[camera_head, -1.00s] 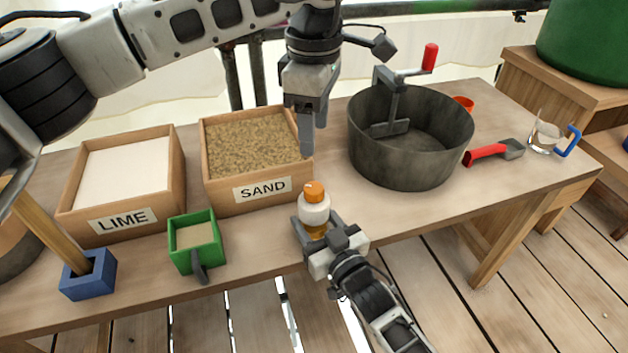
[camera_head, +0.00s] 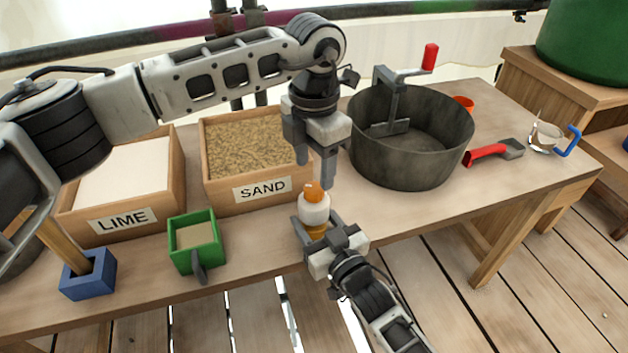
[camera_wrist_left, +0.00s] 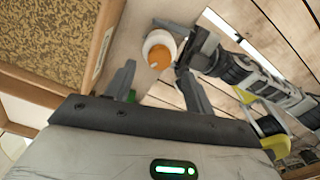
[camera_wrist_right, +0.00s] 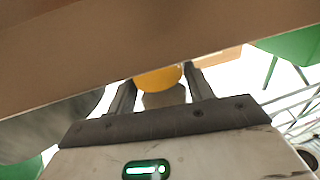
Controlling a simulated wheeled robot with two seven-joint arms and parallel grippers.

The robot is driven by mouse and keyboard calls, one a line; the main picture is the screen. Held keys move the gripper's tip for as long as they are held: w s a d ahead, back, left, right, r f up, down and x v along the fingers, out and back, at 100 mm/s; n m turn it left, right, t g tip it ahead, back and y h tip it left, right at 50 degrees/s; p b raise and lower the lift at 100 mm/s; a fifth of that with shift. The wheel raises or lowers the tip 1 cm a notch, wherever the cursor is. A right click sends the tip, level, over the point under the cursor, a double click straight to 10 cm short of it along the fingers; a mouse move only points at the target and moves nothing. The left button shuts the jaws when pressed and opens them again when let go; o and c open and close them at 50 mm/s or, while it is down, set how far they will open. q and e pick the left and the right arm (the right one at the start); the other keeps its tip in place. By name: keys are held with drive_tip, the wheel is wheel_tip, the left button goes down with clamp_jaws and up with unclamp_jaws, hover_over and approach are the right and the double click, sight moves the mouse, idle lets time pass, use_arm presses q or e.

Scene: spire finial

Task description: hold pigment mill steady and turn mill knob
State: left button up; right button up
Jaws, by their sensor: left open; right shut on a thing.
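The pigment mill (camera_head: 314,213) stands upright near the front edge of the table, with a white upper body and an amber lower part. Its orange knob (camera_head: 314,190) is on top. My right gripper (camera_head: 315,236) is shut around the mill's lower part. The amber part of the mill also shows between the fingers in the right wrist view (camera_wrist_right: 158,78). My left gripper (camera_head: 322,178) is open, pointing down just above the knob, its fingertips near the knob's height. In the left wrist view the knob (camera_wrist_left: 159,56) lies beyond the open fingers and between them.
The sand box (camera_head: 206,185) and lime box (camera_head: 68,210) stand to the left, with a green scoop (camera_head: 183,263) and a blue holder (camera_head: 88,285) in front. A grey mixing tub (camera_head: 365,165) with a crank stands at right, near a red-handled scoop (camera_head: 486,152).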

sight(314, 187)
use_arm(q)
drive_tip(key=shift+f, duration=2.35)
drive_tip(key=c, duration=1)
drive_tip(key=shift+m, duration=0.3)
drive_tip(key=m, duration=0.4)
drive_tip(key=shift+m, duration=0.4)
drive_tip(key=m, duration=0.5)
drive_tip(key=shift+m, duration=0.3)
